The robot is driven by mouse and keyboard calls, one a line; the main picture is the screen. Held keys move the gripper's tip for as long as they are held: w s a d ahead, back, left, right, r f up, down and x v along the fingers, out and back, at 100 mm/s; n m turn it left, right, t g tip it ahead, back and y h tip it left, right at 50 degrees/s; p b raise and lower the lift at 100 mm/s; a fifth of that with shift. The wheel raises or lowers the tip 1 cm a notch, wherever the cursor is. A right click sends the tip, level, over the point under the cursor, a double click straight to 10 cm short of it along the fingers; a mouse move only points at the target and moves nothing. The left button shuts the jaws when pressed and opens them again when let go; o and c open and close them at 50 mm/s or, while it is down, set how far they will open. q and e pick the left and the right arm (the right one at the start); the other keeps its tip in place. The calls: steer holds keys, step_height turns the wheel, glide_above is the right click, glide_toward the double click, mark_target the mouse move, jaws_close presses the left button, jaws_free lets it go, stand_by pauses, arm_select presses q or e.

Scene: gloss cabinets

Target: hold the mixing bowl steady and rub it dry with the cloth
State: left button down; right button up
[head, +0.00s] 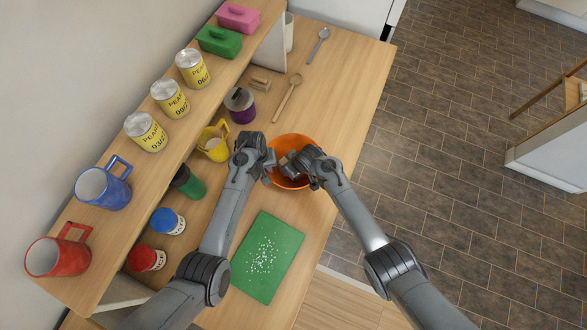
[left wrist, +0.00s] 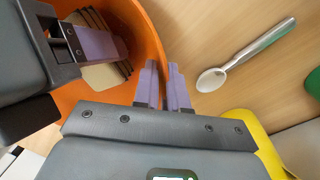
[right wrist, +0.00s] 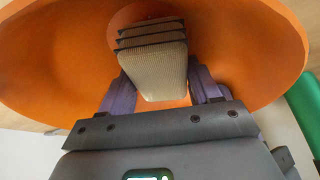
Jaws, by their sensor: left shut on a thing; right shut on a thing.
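The orange mixing bowl (head: 289,141) stands on the wooden counter, partly covered by my arms in the head view. My left gripper (head: 268,168) is at its left rim; in the left wrist view its fingers (left wrist: 165,88) are shut on the rim (left wrist: 150,35). My right gripper (head: 290,163) is over the bowl, shut on the folded beige cloth (right wrist: 155,73). In the right wrist view, the cloth is between its fingers, in front of the bowl's inside (right wrist: 60,50). The cloth also shows in the left wrist view (left wrist: 103,75). Whether it touches the bowl is unclear.
A yellow jug (head: 213,146), a purple jar (head: 239,105) and a wooden spoon (head: 288,97) are near the bowl. A green board (head: 262,262) with white bits lies in front. Cans and mugs stand on the raised shelf at left. The counter edge is close on the right.

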steer(key=shift+s+a, duration=0.4)
steer(key=shift+w+d, duration=1.45)
steer(key=shift+s+a, duration=1.45)
steer(key=shift+w+d, duration=1.45)
steer(key=shift+s+a, duration=1.45)
stand_by(0.9)
